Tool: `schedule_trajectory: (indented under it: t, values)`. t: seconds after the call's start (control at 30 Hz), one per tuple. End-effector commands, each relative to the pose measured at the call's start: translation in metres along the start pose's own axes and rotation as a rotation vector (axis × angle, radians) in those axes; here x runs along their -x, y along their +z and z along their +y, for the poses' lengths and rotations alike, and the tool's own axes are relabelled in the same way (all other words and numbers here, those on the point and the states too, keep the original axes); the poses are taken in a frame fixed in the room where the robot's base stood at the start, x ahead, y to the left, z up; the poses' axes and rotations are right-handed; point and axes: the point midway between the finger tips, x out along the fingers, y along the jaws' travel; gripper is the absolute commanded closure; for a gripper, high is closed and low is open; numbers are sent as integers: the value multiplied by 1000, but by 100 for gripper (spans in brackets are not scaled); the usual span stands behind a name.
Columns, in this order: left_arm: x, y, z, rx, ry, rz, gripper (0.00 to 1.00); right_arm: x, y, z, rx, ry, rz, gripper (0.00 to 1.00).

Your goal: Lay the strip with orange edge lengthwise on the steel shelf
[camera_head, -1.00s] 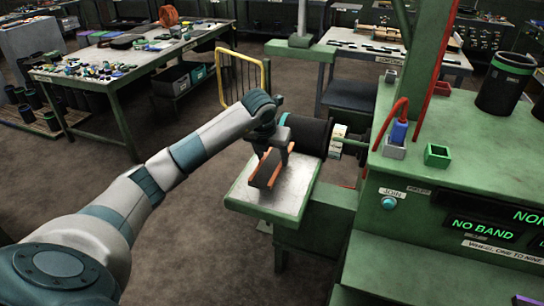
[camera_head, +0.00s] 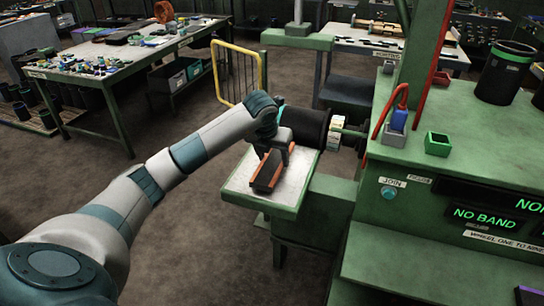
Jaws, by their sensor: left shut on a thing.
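The dark strip with orange edge (camera_head: 266,177) is at the steel shelf (camera_head: 238,183), a pale metal plate with a green rim. The strip runs roughly along the shelf's long direction and looks low and nearly flat over it. I cannot tell whether its whole underside touches the plate. My left gripper (camera_head: 281,153) is above the strip's far part, pointing down and shut on it; the fingertips are partly hidden by the wrist and strip. My right gripper is not in view.
A black roller (camera_head: 308,127) stands just behind the shelf. A green machine bench (camera_head: 440,180) with a NO BAND display (camera_head: 487,223) is on the right. A yellow rail (camera_head: 238,72) and a cluttered table (camera_head: 120,60) stand farther back. Bare shelf shows on both sides of the strip.

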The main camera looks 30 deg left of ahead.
Motion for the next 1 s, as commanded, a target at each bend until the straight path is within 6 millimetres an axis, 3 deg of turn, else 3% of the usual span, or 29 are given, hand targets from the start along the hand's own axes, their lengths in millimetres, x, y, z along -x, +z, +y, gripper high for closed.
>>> schedule_trajectory:
  t: [0.63, 0.67, 0.73, 1.0]
  values:
    - [-6, -2, -2, 0, 0, -2, 69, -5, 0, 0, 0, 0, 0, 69]
    - [-6, -2, -2, 0, 0, -2, 41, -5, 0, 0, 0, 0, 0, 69]
    - [-6, -2, -2, 0, 0, -2, 24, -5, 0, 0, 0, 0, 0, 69]
    - [-6, -2, -2, 0, 0, -1, 24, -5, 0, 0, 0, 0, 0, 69]
